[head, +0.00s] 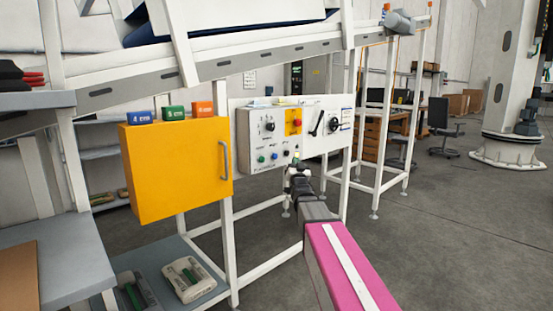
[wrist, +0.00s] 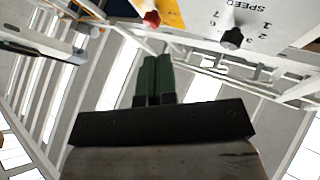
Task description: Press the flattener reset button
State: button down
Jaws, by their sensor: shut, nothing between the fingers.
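The white control panel (head: 255,130) hangs under the sloped conveyor, right of a yellow cabinet. In the wrist view, my gripper's green fingers (wrist: 156,58) are together and empty, pointing up towards the panel. Contact with a button is not visible.
A red button (head: 297,122) on a yellow plate and a black knob (head: 269,127) are on the panel. The yellow cabinet (head: 175,170) stands close on the left. White frame posts (head: 346,185) flank the panel.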

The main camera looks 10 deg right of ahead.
jog(key=w+a, duration=0.5)
jog(key=w, duration=0.2)
dwell(0.6)
jog(key=shift+w+a, duration=0.15)
jog(key=shift+w, duration=0.05)
dwell(1.8)
jog(key=shift+w+a, duration=0.2)
jog(key=shift+w, duration=0.05)
jog(key=shift+w+a, duration=0.3)
jog(key=shift+w, duration=0.1)
dwell(1.0)
jog(key=shift+s, duration=0.1)
jog(key=shift+s+d, duration=0.55)
jog(key=shift+s, duration=0.1)
jog(key=shift+s, duration=0.1)
jog(key=shift+s+d, duration=0.75)
jog(key=shift+s, duration=0.25)
jog(key=shift+s+d, duration=0.7)
jog(key=shift+s, duration=0.25)
